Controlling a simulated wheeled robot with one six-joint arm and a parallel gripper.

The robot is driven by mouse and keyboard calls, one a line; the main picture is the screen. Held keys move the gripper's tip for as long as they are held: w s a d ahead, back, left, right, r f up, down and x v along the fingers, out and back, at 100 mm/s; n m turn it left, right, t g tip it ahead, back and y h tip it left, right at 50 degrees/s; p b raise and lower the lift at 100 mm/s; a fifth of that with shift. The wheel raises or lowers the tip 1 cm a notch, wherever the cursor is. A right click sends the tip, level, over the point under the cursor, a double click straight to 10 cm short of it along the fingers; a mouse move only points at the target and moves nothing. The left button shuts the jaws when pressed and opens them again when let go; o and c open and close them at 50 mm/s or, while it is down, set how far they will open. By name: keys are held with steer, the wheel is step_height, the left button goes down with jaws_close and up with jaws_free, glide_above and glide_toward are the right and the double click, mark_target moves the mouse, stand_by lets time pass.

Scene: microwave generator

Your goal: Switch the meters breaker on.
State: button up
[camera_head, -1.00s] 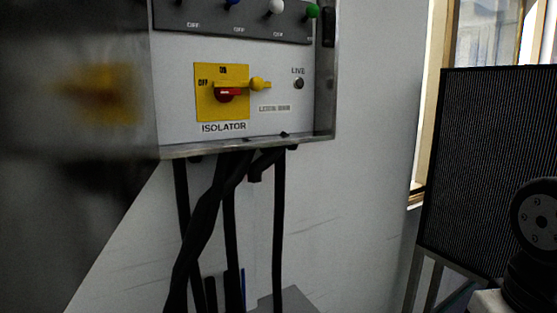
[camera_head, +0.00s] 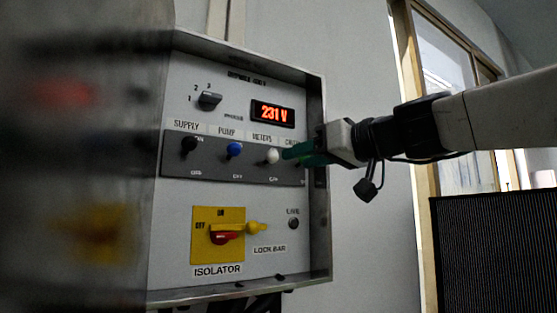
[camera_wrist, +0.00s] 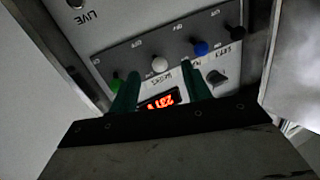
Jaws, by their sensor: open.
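The meters breaker, with a white knob (camera_head: 272,156), sits under the METERS label on the dark breaker strip (camera_head: 215,171). My gripper (camera_head: 291,152) reaches in from the right, its green fingers close to the white knob. In the wrist view, which is upside down, the white knob (camera_wrist: 160,64) lies just beyond and between the two spread fingertips of my gripper (camera_wrist: 160,70). The fingers are open with nothing held. I cannot tell whether they touch the knob, or which way its lever is set.
The black supply knob (camera_head: 189,144) and blue pump knob (camera_head: 234,150) are to the left. A green knob (camera_wrist: 117,82) is beside one finger. The display (camera_head: 272,113) reads 231 V. Below are the yellow isolator (camera_head: 204,246) and lock bar (camera_head: 257,227). The metal box rim (camera_head: 328,190) surrounds the panel.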

mark_target(277, 154)
steer(key=shift+n+t, duration=0.4)
steer(key=shift+n, duration=0.2)
steer(key=w+a, duration=0.1)
steer(key=w, duration=0.1)
steer(key=w+a+r, duration=0.1)
steer(key=a, duration=0.1)
steer(key=w+a, duration=0.2)
steer(key=shift+w+r, duration=0.3)
steer(key=shift+r, duration=0.1)
steer(key=c, duration=1)
